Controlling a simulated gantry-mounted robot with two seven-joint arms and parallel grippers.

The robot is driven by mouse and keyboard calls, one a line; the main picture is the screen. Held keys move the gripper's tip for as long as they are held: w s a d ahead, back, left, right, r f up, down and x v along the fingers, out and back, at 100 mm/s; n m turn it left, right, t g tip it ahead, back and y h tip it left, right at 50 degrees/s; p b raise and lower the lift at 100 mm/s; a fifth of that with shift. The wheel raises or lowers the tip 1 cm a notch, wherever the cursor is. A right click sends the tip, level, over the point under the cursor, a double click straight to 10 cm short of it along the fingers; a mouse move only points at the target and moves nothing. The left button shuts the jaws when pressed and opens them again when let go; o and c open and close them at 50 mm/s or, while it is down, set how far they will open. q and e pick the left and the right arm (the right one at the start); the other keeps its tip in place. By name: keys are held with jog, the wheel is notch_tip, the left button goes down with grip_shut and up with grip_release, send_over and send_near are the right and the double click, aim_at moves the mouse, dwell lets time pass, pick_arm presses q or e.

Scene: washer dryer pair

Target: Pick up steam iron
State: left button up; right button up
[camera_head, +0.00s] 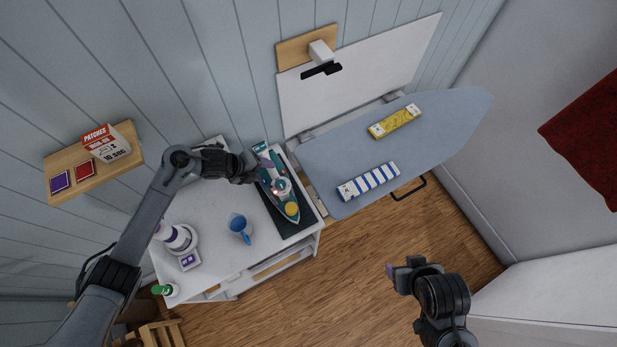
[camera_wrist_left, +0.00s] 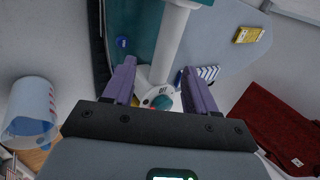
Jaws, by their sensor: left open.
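The teal and white steam iron (camera_head: 279,186) lies on a dark mat (camera_head: 290,227) at the right end of the white cabinet top. An orange part shows toward its near end. My left gripper (camera_head: 262,173) is at the iron's far end. In the left wrist view my left gripper (camera_wrist_left: 158,78) is open, with its purple fingers on either side of the iron's white handle (camera_wrist_left: 172,45). A control dial (camera_wrist_left: 160,100) shows between them, partly hidden by the gripper body. Contact cannot be told. My right gripper (camera_head: 398,275) is over the floor, away from the iron.
A blue measuring jug (camera_head: 240,228) stands left of the mat. The ironing board (camera_head: 445,125) holds a yellow box (camera_head: 395,121) and a blue-striped box (camera_head: 368,181). A wall shelf (camera_head: 120,158) holds small boxes.

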aim_at(270, 170)
pick_arm(q)
jog(key=d+f, duration=0.1)
jog(key=w+f, duration=0.1)
jog(key=shift+w+d+f+m, duration=0.2)
jog(key=shift+d+f+m, duration=0.1)
jog(key=shift+d, duration=0.1)
jog(key=shift+x, duration=1)
jog(key=shift+c, duration=0.5)
grip_shut()
jog(key=shift+r, duration=0.1)
